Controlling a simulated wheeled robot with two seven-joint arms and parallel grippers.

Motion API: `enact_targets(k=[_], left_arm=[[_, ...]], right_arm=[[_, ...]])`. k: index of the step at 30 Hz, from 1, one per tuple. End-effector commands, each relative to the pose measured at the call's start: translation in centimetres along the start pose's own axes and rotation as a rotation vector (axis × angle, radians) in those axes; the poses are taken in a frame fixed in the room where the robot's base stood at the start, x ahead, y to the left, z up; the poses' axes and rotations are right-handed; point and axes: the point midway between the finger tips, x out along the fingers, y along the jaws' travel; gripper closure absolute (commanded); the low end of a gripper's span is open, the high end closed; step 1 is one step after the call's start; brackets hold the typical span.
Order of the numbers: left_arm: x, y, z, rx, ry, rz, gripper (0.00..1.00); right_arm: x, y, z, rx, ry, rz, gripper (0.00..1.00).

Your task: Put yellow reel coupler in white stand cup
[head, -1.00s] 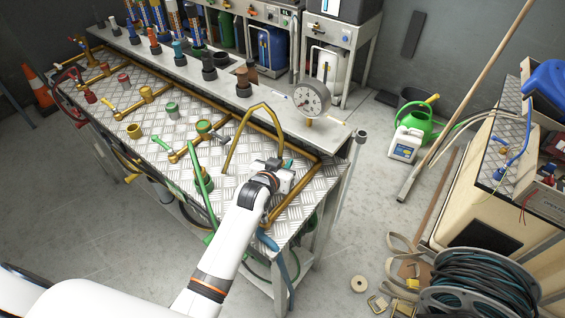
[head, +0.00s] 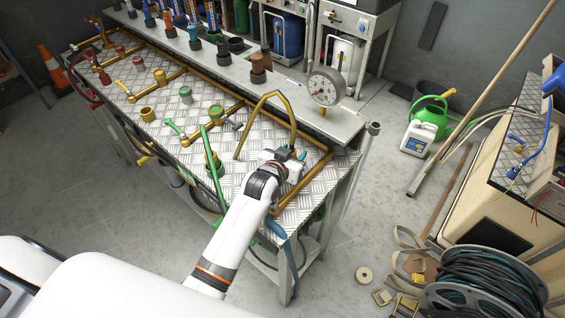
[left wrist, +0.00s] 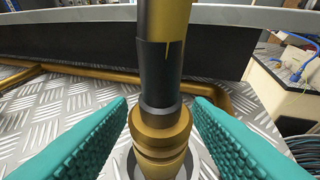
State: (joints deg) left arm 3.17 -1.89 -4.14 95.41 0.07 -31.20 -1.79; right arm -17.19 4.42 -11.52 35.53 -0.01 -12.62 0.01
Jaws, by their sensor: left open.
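The yellow hose (head: 264,97) arches over the checkered metal bench top. In the left wrist view its end (left wrist: 171,20) runs into a dark sleeve and a brass coupler (left wrist: 160,135), upright and close. A pale grey-white ring (left wrist: 196,165) shows around the coupler's base; I cannot tell how deep the coupler sits in it, or whether this is the white stand cup. My left gripper (head: 297,155) is at this hose end, its teal pads apart on either side of the coupler, with gaps showing. In the head view the gripper hides the coupler. My right gripper is not in view.
A brass pipe (head: 306,185) runs along the bench near the gripper. A pressure gauge (head: 325,88) stands behind it. A green hose (head: 212,165) rises to the left. Several valves and cups line the bench. A green watering can (head: 428,118) is on the floor at right.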

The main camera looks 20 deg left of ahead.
Motion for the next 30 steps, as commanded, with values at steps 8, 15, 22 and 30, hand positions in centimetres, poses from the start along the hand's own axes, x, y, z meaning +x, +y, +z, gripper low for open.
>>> enact_targets(k=[8,15,22,30], left_arm=[[-5.4,0.0,-0.2,0.0,0.0,0.0,0.54],[-9.3,0.0,-0.1,0.0,0.0,0.0,0.54],[-10.7,0.0,0.0,0.0,-0.001,0.0,0.54],[-10.7,0.0,0.0,0.0,0.0,0.0,0.54]], right_arm=[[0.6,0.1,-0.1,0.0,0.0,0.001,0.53],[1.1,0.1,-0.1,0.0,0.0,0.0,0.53],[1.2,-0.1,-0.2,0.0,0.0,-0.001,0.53],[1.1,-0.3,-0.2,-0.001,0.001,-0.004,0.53]])
